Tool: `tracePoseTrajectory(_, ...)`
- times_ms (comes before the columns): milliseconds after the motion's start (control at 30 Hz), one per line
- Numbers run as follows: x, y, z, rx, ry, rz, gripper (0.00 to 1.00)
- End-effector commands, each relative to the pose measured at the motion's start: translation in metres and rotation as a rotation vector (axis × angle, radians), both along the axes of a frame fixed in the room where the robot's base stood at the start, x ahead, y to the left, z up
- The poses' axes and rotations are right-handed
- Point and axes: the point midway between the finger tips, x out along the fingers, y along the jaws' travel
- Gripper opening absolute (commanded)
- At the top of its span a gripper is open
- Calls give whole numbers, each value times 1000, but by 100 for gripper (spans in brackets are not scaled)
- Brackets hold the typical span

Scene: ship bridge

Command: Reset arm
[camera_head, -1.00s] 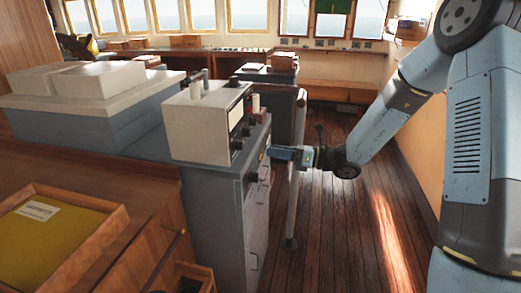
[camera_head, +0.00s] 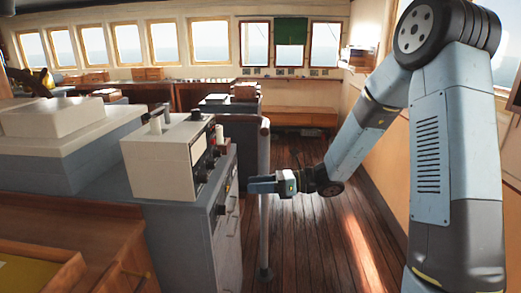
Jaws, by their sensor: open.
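My arm (camera_head: 428,140) comes in from the right side of the head view and bends down toward the middle. My gripper (camera_head: 262,184) is at its end, seen from the side, pointing left. It is open, and I see nothing held in it. It is close to the grey pole (camera_head: 264,225) in the picture and to the right of the grey console cabinet (camera_head: 190,235). I cannot tell the depth gap between gripper and pole.
A cream instrument box (camera_head: 158,160) with a dark control face stands on the cabinet. A wooden tray (camera_head: 40,268) is at the lower left. Open plank floor (camera_head: 315,245) lies below the arm. A wooden bench (camera_head: 300,117) and windows are at the back.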

Motion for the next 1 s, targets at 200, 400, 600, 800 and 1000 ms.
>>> tracePoseTrajectory(200,-44,-12,20,-186,-254,150,57)
tracePoseTrajectory(400,-80,-32,33,-353,-480,286,57)
tracePoseTrajectory(600,-111,-58,44,-518,-702,422,57)
tracePoseTrajectory(800,-138,-89,57,-682,-917,556,57)
tracePoseTrajectory(1000,-161,-124,72,-844,-1122,694,57)
